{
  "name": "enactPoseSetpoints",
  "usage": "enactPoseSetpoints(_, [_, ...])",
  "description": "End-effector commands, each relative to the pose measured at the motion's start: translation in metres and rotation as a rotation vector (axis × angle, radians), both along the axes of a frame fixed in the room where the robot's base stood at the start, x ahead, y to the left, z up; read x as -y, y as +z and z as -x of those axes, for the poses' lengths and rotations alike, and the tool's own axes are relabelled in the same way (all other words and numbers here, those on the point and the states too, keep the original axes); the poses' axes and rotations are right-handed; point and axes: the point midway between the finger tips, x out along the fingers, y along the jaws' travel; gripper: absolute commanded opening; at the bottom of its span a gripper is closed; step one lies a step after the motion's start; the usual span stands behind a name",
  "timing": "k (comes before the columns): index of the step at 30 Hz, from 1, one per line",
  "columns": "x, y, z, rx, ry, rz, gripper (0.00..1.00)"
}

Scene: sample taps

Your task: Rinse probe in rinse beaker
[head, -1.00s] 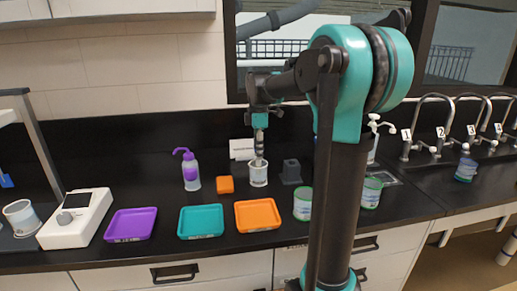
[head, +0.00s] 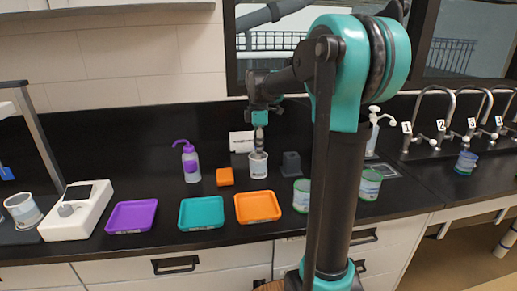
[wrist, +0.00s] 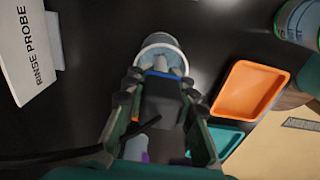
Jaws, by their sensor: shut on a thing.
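The rinse beaker (head: 258,168) is a white cup standing on the black counter, behind the orange tray. My gripper (head: 259,133) is above it, pointing down. In the wrist view my gripper (wrist: 158,100) is shut on the probe (wrist: 162,88), a dark block with a blue band. The probe's pale lower end reaches into the mouth of the beaker (wrist: 150,42). How deep it goes, and whether it touches the wall or liquid, I cannot tell. A white card (wrist: 28,45) reading "RINSE PROBE" stands beside the beaker.
Orange (head: 257,206), teal (head: 201,212) and purple (head: 131,216) trays lie in front. A small orange block (head: 225,177), a purple-topped bottle (head: 190,163) and a dark holder (head: 291,165) flank the beaker. A green-rimmed jar (head: 301,196) stands to the right.

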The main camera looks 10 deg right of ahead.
Motion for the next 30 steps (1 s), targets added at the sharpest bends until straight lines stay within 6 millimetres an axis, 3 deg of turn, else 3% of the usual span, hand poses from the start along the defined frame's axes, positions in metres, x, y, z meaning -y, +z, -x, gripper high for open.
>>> enactPoseSetpoints(11, [0.0, 0.0001, -0.0072, 0.0, 0.0, 0.0, 0.0])
enactPoseSetpoints(30, [-0.0077, 0.0001, 0.0012, 0.0, 0.0, 0.0, 0.0])
